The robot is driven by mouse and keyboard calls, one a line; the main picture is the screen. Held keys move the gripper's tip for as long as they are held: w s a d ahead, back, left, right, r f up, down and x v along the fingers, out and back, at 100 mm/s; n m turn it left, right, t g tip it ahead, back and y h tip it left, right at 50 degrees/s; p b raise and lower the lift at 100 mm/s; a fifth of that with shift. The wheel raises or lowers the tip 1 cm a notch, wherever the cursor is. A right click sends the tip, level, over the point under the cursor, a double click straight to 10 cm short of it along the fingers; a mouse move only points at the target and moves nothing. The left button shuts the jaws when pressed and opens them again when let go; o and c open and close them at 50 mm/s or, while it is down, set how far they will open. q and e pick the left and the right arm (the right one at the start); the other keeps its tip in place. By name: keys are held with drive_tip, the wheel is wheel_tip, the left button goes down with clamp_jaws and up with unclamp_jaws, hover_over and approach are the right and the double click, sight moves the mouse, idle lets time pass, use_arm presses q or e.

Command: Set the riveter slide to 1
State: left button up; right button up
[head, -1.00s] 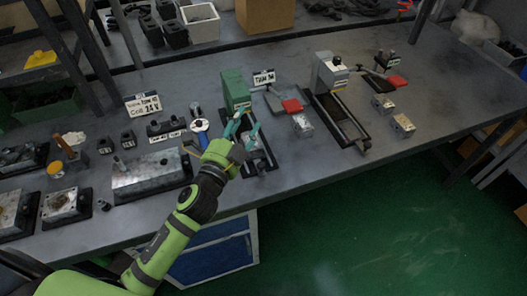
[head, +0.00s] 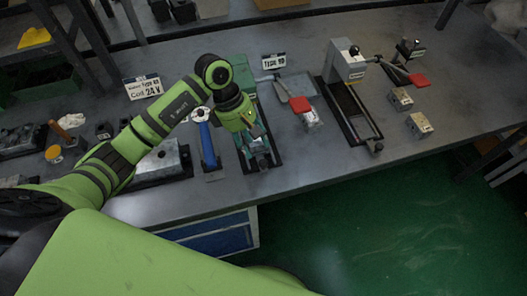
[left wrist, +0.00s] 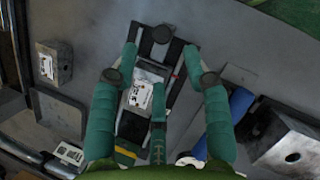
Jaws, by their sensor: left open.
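The green-bodied machine (head: 242,72) with a long black slide track stands at the middle of the bench. I cannot read which machine is the riveter; another grey one (head: 345,62) has a similar track. My left gripper (head: 260,158) points down over the green machine's track, mostly hiding it. In the left wrist view its fingers (left wrist: 160,60) are apart, on either side of a metal slide block (left wrist: 148,85) with a white label. I cannot tell whether they touch it. A round black knob (left wrist: 162,33) shows at the track's end. The slide's position marks are not legible.
A blue-handled tool (head: 207,145) lies left of the track, close to the gripper. A steel block (head: 160,160) is further left. A red-topped lever (head: 300,104) and small metal blocks (head: 419,124) are to the right. The bench's front edge is nearby.

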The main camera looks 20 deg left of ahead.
sight(263, 162)
use_arm(q)
drive_tip(key=p+x, duration=0.2)
drive_tip(key=x, duration=0.5)
drive_tip(key=shift+s, duration=0.15)
